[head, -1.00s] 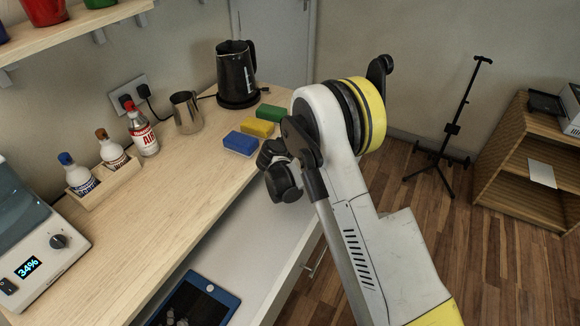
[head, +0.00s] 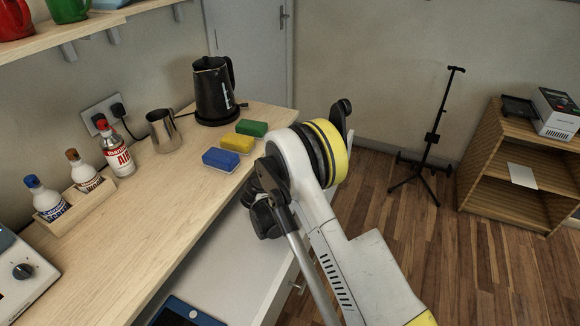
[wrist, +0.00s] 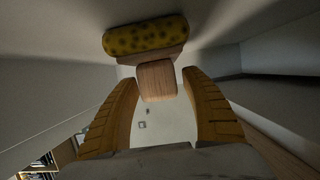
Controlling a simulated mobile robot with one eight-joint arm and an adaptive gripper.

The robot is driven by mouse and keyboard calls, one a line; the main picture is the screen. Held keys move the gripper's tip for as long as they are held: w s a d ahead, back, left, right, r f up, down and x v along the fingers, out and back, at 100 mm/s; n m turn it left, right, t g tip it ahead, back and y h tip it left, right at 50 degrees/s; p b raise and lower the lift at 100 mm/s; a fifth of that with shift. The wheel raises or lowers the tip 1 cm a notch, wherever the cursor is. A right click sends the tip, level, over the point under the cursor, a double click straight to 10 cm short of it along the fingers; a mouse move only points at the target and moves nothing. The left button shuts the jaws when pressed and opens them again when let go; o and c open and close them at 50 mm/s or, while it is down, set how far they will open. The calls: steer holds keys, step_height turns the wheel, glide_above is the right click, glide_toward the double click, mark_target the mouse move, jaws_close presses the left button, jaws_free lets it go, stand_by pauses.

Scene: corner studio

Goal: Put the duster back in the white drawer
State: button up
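The duster (wrist: 146,36), a yellow dark-spotted pad with a wooden handle (wrist: 157,80), shows in the wrist view just beyond my fingertips. My gripper (wrist: 160,78) has its two yellow fingers apart, one on each side of the handle, with a narrow gap seeming to show on both sides. The white drawer (head: 222,268) is pulled out under the counter in the head view. My wrist is low over its far part. The arm hides my fingers and the duster in the head view. Pale walls surround the duster in the wrist view.
A blue-framed object (head: 180,312) lies in the drawer's near part. On the wooden counter (head: 130,225) are blue (head: 221,159), yellow and green sponges, a black kettle (head: 213,90), a metal jug (head: 163,131) and bottles. A black stand (head: 432,140) is on the floor.

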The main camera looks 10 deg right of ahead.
steer(key=shift+r, duration=0.2)
steer(key=p+v, duration=0.5)
steer(key=v, duration=0.7)
steer(key=s+d+r+n+g+y, duration=0.2)
steer(key=s+d+r, duration=0.3)
steer(key=r, duration=0.4)
steer(key=s+d+r+n+g+y, duration=0.2)
steer(key=s+d+r, duration=0.1)
steer(key=s+r, duration=0.5)
steer(key=s+r+n+y, duration=0.1)
steer(key=s+r+y, duration=0.1)
steer(key=s, duration=0.8)
steer(key=s+r+n+y, duration=0.2)
steer(key=s, duration=0.8)
steer(key=shift+s+r, duration=0.35)
steer(key=shift+s, duration=0.05)
